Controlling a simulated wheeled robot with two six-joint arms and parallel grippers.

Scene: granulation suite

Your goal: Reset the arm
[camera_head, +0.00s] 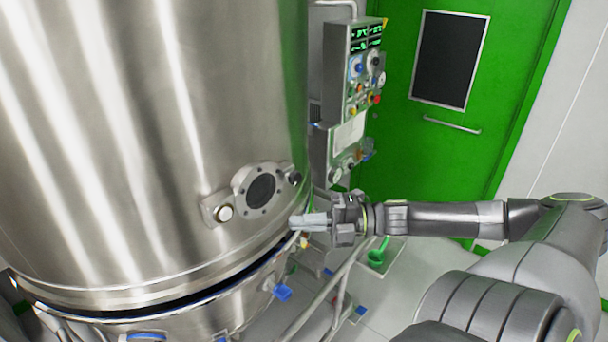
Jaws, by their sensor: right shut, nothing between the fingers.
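My right arm (450,217) comes in from the right and stretches to the left across the lower middle of the head view. My right gripper (300,222) is at its end, with its fingers together and nothing visible between them. The fingertips are close to the lower right side of the large steel vessel (130,130), just below and right of its round port (262,188). I cannot tell whether they touch the vessel. My left gripper is not in view.
A grey control panel (352,100) with knobs and displays stands behind the gripper. A green door (400,130) with a dark window is at the back right. Pipes (322,298), a blue handle (282,292) and a green fitting (378,255) lie below the arm.

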